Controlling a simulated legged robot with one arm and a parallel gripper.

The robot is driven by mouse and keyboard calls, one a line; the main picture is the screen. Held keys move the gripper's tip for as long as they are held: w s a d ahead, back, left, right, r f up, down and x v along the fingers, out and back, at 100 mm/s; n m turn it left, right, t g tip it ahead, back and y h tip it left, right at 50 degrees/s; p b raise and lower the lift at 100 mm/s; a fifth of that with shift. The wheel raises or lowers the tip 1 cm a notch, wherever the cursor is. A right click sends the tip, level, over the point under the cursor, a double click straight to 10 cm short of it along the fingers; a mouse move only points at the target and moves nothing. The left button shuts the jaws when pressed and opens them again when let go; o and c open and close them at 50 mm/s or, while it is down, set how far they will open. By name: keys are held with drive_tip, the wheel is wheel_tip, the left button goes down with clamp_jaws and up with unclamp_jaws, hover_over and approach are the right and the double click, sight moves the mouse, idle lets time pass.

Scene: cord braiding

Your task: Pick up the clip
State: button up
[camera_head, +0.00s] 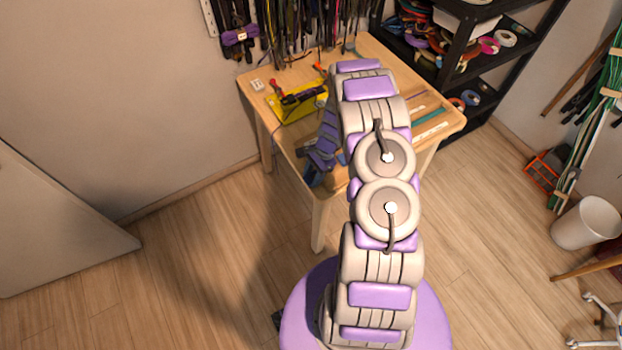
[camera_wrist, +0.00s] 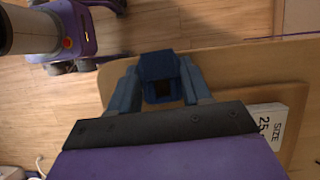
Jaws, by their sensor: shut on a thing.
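The clip (camera_wrist: 158,66) is a small dark blue block with a dark square opening, seen in the wrist view. My gripper (camera_wrist: 160,80) has its two blue fingers shut on it, one on each side. The clip is over or near the edge of the wooden table; I cannot tell whether it touches the tabletop.
The wooden table (camera_head: 256,88) holds a yellow tray (camera_head: 290,108) with tools and a dark cord bundle. A black shelf (camera_head: 470,62) stands behind right. Cords hang on the wall. Floor left of the table is clear.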

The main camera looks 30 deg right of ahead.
sight(307, 180)
drive_tip(key=c, duration=0.3)
drive_tip(key=shift+r, duration=0.15)
drive_tip(key=shift+c, duration=0.2)
drive_tip(key=shift+r, duration=0.6)
wheel_tip(307, 180, up, 3)
drive_tip(key=shift+f+p, duration=0.2)
drive_tip(key=shift+p, duration=0.35)
drive_tip(key=s+a+r+p, duration=0.1)
drive_tip(key=s, duration=1.5)
